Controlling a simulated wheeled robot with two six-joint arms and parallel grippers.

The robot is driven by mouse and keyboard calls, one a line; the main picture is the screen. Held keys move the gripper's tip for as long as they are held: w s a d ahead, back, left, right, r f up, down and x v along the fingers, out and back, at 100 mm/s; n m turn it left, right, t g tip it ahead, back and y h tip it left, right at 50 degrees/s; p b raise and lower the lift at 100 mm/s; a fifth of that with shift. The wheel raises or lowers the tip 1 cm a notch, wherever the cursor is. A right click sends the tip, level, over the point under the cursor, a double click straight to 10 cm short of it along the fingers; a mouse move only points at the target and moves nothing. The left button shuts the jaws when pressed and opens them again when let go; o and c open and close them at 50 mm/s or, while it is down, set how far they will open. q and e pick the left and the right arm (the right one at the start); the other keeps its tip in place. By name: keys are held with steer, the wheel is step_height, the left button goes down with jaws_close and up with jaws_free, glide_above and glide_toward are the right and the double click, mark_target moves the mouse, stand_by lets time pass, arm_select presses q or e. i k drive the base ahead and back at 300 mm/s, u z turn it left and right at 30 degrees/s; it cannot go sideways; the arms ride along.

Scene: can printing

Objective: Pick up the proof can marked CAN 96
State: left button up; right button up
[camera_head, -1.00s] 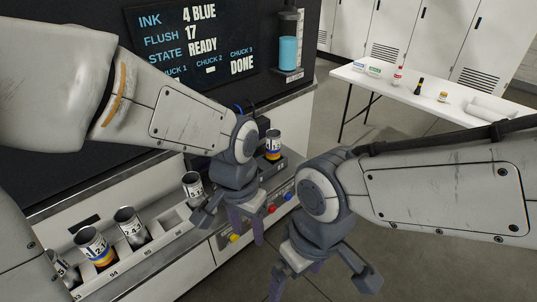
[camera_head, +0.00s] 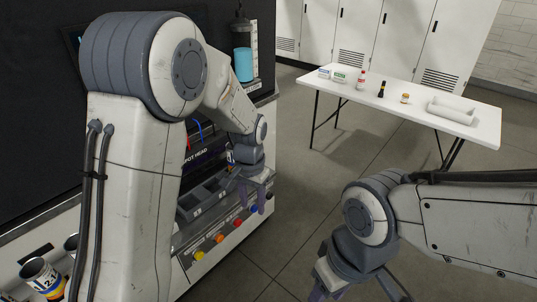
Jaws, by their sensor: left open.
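My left gripper (camera_head: 256,192) is open at the print station, beside the far end of the chuck row. A can (camera_head: 231,158) there is mostly hidden behind my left wrist; only a small strip with dark and coloured marks shows. Its number cannot be read. At the lower left, a can (camera_head: 42,276) with a silver top and a white, black-numbered label stands in the rack. Another can (camera_head: 71,243) beside it is partly covered by my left arm. No CAN 96 mark is readable. My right gripper (camera_head: 350,285) hangs low at the bottom edge, its fingertips cut off.
The station front has yellow, red and blue buttons (camera_head: 238,223) below grey chuck seats (camera_head: 197,211). A blue ink reservoir (camera_head: 243,65) stands behind. A white table (camera_head: 330,90) with small bottles and boxes stands at the back right, before lockers. The floor between is clear.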

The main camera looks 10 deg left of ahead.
mark_target(229, 149)
steer(key=z, duration=0.05)
steer(key=i, duration=1.15)
steer(key=u, duration=0.5)
